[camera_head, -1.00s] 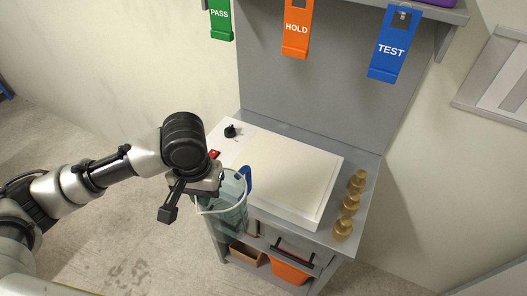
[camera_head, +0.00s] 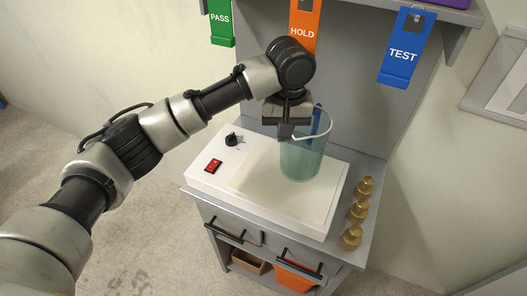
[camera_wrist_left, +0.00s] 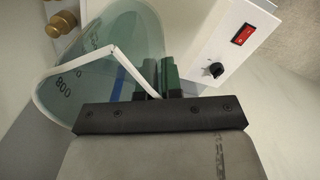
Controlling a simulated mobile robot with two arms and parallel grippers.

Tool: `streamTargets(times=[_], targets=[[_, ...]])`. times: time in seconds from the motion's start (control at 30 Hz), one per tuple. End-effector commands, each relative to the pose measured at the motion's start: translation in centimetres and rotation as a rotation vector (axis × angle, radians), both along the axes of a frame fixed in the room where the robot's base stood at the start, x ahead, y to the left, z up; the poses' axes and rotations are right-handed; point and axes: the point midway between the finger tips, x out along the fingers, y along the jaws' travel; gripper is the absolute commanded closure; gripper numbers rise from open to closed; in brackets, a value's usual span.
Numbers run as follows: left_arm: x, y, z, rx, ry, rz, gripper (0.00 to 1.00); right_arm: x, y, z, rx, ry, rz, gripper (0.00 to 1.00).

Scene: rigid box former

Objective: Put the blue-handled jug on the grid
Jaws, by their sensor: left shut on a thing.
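The blue-handled jug (camera_head: 302,160) is a clear, greenish beaker with a white rim and a blue handle (camera_head: 317,125) at its far side. It looks upright, over the cream top plate (camera_head: 262,187) of a white box with controls. I cannot tell whether its base touches the plate. My left gripper (camera_head: 287,130) is shut on the jug at its rim. In the left wrist view the jug (camera_wrist_left: 95,65) has printed marks, and the dark green fingers (camera_wrist_left: 160,77) are at its wall. No clear grid pattern shows. My right gripper is not in view.
A red switch (camera_head: 213,166) and black knob (camera_head: 232,140) are on the white box's left side. Several brass weights (camera_head: 357,212) stand at the bench's right edge. Green, orange and blue (camera_head: 405,45) signs hang above. A grey panel (camera_head: 365,110) stands behind.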

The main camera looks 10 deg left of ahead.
Motion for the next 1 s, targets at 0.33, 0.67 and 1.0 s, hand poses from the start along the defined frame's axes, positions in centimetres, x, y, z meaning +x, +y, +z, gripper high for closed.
streamTargets(times=[0.33, 0.67, 1.0], targets=[[1.0, 6.0, -3.5, 0.0, 0.0, 0.0, 1.0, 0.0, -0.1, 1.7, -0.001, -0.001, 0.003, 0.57], [1.0, 6.4, -7.1, 0.001, 0.001, -0.001, 1.0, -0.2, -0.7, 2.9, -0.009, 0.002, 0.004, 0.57], [1.0, 6.4, -7.9, -0.001, -0.001, -0.003, 1.0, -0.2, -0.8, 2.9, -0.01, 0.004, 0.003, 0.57]])
